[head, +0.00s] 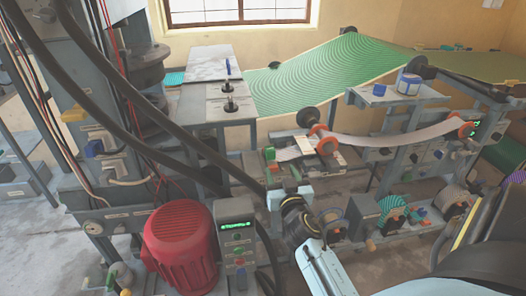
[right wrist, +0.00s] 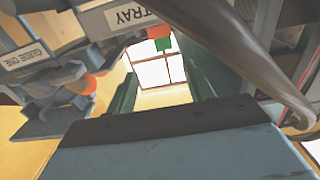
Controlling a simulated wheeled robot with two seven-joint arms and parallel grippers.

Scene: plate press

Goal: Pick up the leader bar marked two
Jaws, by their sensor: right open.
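I cannot make out a leader bar marked two in either view; no mark "two" is legible. My right gripper (head: 284,196) is in front of the low grey bench with the orange-ended rollers, in the lower middle of the head view. Its jaws are open, and I see nothing held between them. In the right wrist view, a label reading GUIDE ONE (right wrist: 35,54) is at the left, and a label reading TRAY (right wrist: 130,14) is at the top. An orange roller end (right wrist: 92,84) is beside the GUIDE ONE part. My left gripper is not in view.
A red motor (head: 181,246) and a grey control box (head: 237,240) stand left of my right arm. Thick black hoses cross toward the gripper. A white strip (head: 405,137) runs between rollers behind it. A green patterned sheet (head: 330,75) hangs farther back.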

